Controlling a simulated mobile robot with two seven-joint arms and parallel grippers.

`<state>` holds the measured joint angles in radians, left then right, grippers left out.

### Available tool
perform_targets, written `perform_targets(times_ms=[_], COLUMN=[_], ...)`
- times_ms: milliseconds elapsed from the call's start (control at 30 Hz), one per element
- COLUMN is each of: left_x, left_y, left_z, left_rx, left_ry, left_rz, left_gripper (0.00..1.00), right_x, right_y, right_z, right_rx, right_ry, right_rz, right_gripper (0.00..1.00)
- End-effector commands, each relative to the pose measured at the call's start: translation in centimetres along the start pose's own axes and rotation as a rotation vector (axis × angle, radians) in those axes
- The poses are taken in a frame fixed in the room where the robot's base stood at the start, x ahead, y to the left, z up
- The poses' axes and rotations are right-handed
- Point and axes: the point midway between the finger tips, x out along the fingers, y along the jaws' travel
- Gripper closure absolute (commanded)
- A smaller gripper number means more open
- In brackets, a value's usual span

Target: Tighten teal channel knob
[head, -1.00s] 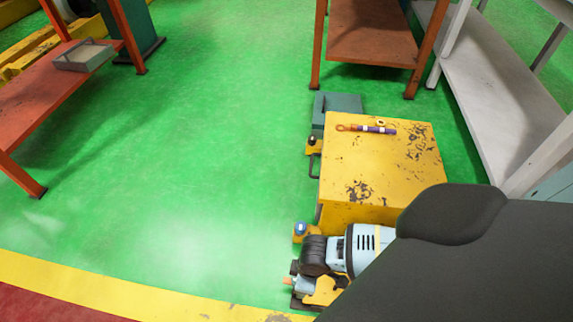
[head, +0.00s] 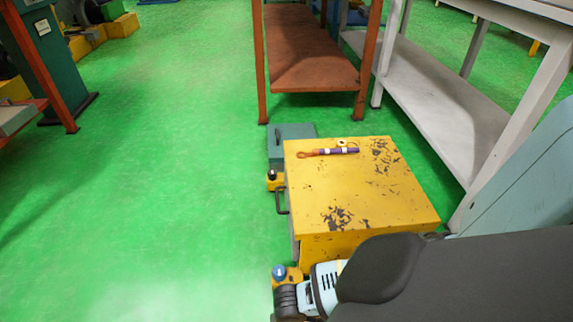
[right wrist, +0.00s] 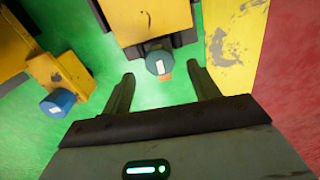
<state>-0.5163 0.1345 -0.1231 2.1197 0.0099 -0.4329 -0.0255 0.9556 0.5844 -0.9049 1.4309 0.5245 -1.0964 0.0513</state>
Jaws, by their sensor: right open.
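In the right wrist view, my right gripper (right wrist: 161,72) is open and empty. A grey-teal knob with a white label (right wrist: 158,62), on a yellow block (right wrist: 145,22), shows between the fingertips. No finger visibly touches it, and its depth from them is hard to judge. A bluer knob (right wrist: 57,103) sits on another yellow block (right wrist: 58,72) at the left. In the head view, a blue knob (head: 279,271) stands on a yellow block beside the cabinet's near left corner. My right fingers are not visible there, and my left gripper is not in view.
A worn yellow cabinet (head: 350,205) carries an orange-and-purple tool (head: 328,151). A black knob (head: 272,174) and teal box (head: 292,143) are beside it. An orange shelf (head: 310,60) and white rack (head: 430,115) stand behind.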

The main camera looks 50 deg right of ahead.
Motion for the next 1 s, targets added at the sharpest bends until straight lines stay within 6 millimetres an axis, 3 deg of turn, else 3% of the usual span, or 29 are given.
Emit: perform_targets(times_ms=[33,233,667,1000], left_x=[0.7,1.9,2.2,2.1], left_y=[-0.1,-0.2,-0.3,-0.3], left_z=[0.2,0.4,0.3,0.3], left_rx=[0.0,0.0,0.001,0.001], left_ry=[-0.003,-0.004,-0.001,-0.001], left_rz=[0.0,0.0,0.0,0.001], left_gripper=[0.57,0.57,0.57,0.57], right_x=[1.1,3.1,3.7,3.7], right_y=[0.0,0.0,0.1,0.1], right_z=[0.0,0.0,-0.1,0.0], right_rx=[0.0,0.0,0.0,0.0], right_ry=[-0.001,0.0,0.002,0.001], right_rz=[-0.001,0.0,0.001,0.001], right_gripper=[0.39,0.39,0.39,0.83])
